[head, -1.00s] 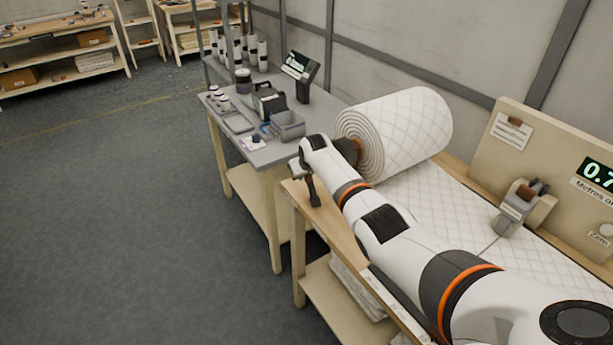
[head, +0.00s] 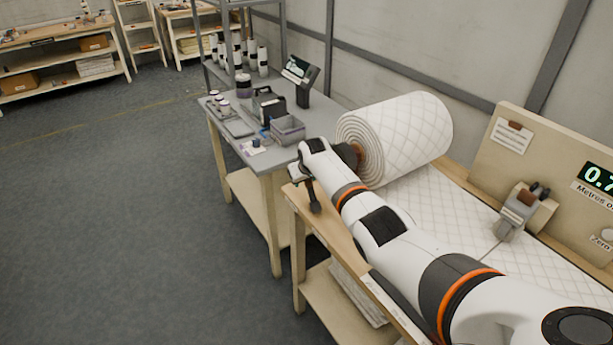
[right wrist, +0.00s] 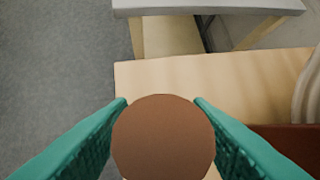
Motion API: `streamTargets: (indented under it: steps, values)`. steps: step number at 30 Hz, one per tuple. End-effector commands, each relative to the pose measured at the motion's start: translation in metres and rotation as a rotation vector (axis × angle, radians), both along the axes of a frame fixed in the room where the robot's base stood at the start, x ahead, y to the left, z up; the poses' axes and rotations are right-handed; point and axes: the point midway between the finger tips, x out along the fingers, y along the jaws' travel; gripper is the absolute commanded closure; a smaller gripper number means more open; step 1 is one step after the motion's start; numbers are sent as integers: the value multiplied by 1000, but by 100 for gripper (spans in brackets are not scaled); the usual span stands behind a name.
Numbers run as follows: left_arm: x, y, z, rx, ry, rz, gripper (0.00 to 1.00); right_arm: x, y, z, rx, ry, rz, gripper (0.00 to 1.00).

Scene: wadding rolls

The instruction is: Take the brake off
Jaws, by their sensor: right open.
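A round brown knob (right wrist: 163,138) sits between the two teal fingers of my right gripper (right wrist: 160,101) in the right wrist view. The fingers are apart, one on each side of the knob; I cannot tell whether they touch it. In the head view my right wrist is over the bench's left end, beside the quilted wadding roll (head: 398,137). My own arm largely hides the gripper and knob there. A brown-and-dark hub (head: 347,155) shows at the roll's near end. My left gripper is out of view.
Wadding lies flat along the bench (head: 313,222). A grey clamp-like device (head: 516,213) stands on it before a back panel with a green display (head: 597,178). A grey side table (head: 238,138) holds a bin (head: 288,130) and a screen (head: 299,72). The floor at left is clear.

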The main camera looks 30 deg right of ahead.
Motion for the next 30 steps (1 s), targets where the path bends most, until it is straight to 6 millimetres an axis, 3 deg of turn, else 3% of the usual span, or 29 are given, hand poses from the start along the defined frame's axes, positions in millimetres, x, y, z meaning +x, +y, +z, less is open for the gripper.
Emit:
streamTargets:
  steps: [10, 24, 30]
  values:
    - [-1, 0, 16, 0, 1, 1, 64, -16, 4, 30, -2, -2, 1, 55]
    - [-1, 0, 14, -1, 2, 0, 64, -51, 14, 91, 0, -2, 0, 55]
    - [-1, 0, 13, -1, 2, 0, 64, -58, 15, 101, 0, 2, 0, 55]
